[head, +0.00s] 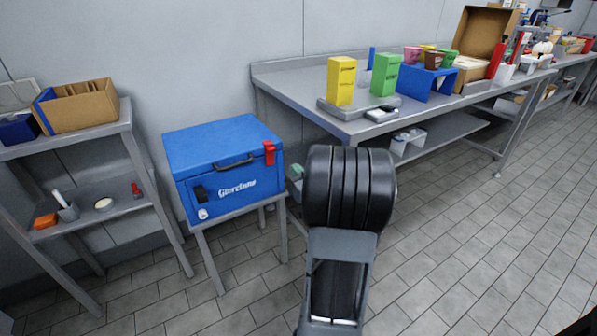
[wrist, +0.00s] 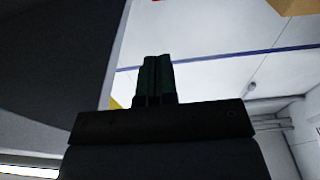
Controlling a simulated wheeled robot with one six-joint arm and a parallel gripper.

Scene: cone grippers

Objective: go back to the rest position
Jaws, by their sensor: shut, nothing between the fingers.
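My gripper (wrist: 157,62) shows in the wrist view with its two dark fingers side by side and shut, with nothing between them. Behind the fingers are a pale panelled surface and a dark slanted surface on the left. In the head view my dark arm rises at the bottom centre, in front of the floor and the near end of the long bench. The fingers themselves cannot be made out in the head view.
A blue cool box (head: 222,165) stands shut on a small stand left of my arm. A grey shelf (head: 100,137) with a cardboard box (head: 78,107) is at far left. The long metal bench (head: 300,88) holds a yellow box (head: 341,80) and a green box (head: 385,75). Tiled floor at right is clear.

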